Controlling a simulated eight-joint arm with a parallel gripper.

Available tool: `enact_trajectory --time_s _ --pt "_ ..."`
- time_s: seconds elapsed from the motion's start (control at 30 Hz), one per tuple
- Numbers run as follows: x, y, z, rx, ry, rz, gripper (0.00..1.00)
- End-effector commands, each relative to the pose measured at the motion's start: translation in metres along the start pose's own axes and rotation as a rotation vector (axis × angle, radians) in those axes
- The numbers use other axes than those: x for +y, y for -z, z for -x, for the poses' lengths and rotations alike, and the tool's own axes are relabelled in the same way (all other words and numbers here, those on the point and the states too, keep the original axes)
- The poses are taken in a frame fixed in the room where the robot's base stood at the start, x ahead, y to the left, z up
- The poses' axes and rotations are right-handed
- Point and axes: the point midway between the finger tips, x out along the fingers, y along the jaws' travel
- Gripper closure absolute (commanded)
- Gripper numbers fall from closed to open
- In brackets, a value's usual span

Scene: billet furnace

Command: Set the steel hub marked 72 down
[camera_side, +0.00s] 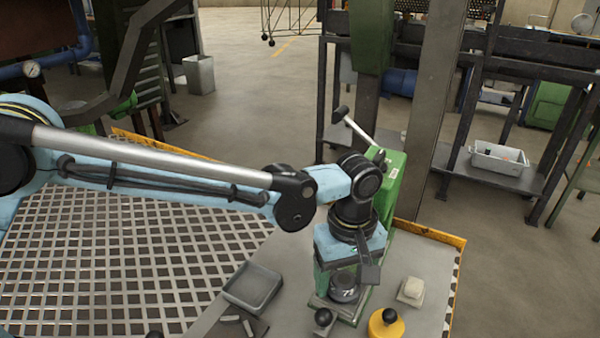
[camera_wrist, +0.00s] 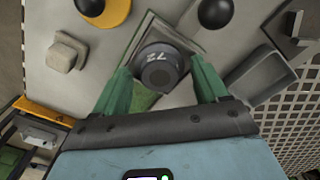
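The steel hub marked 72 (camera_wrist: 160,68) is a dark, short cylinder with white digits on its side. In the side view the hub (camera_side: 344,286) is upright just below my gripper (camera_side: 343,276). It is over a green-edged square plate (camera_side: 340,312), also in the wrist view (camera_wrist: 190,38). Whether its underside touches the plate I cannot tell.
A yellow, black-knobbed piece (camera_side: 386,324) and a pale block (camera_side: 411,291) are at right. A black ball knob (camera_side: 323,317) stands close in front. A grey tray (camera_side: 252,287) is at left. A green machine with a lever (camera_side: 390,175) stands behind my wrist.

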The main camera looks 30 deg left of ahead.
Motion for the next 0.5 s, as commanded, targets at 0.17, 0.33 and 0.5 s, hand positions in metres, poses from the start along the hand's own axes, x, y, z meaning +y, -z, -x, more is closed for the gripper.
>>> enact_trajectory --time_s 0.17,0.33,0.5 --pt "-0.0001 0.0000 0.0003 0.000 0.000 0.000 0.54" --pt "-0.0001 0.0000 0.0005 0.000 0.000 0.000 0.80" --pt "-0.0002 0.0000 0.0009 0.000 0.000 0.000 0.94"
